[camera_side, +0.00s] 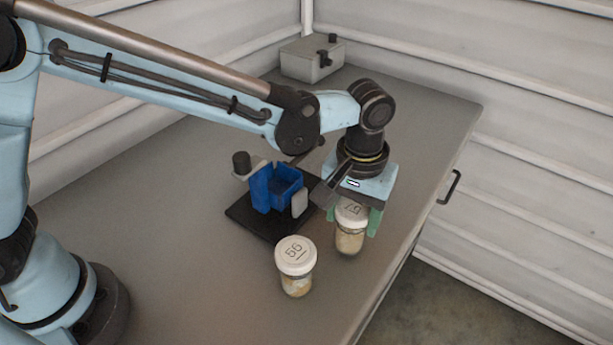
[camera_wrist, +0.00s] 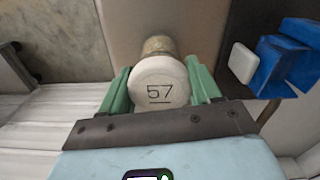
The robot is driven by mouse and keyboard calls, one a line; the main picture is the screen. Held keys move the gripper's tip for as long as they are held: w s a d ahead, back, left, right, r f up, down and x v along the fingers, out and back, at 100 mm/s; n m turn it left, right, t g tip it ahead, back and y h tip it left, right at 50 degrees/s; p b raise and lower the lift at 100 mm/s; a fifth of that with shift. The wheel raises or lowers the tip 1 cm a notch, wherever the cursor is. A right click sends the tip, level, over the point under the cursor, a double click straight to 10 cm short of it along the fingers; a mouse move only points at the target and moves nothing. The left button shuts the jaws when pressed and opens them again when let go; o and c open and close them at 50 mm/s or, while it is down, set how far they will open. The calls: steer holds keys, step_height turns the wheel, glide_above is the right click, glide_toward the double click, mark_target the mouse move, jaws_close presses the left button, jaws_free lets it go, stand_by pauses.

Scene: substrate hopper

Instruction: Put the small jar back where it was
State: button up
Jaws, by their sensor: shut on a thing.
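A small jar with a white lid marked 57 (camera_side: 349,238) is between the green fingers of my gripper (camera_side: 354,218), near the table's right edge. In the wrist view the jar's lid (camera_wrist: 158,84) sits between both fingers (camera_wrist: 160,88), and its pale grainy body shows beyond the lid. My gripper is shut on this jar. The jar looks upright; I cannot tell whether its base touches the table. A second jar with a white lid marked 56 (camera_side: 296,265) stands on the table to its left and nearer the camera.
A blue holder (camera_side: 272,186) on a black base plate (camera_side: 248,219) stands left of my gripper; its blue part also shows in the wrist view (camera_wrist: 286,58). A grey box (camera_side: 312,60) is at the back. The table (camera_side: 200,285) is clear at the front left.

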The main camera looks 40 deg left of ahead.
steer(key=shift+f, duration=0.45)
steer(key=o, duration=1.3)
steer(key=shift+f, duration=0.15)
step_height(320, 180, up, 12)
steer(key=shift+s+r, duration=0.1)
steer(key=shift+r, duration=0.1)
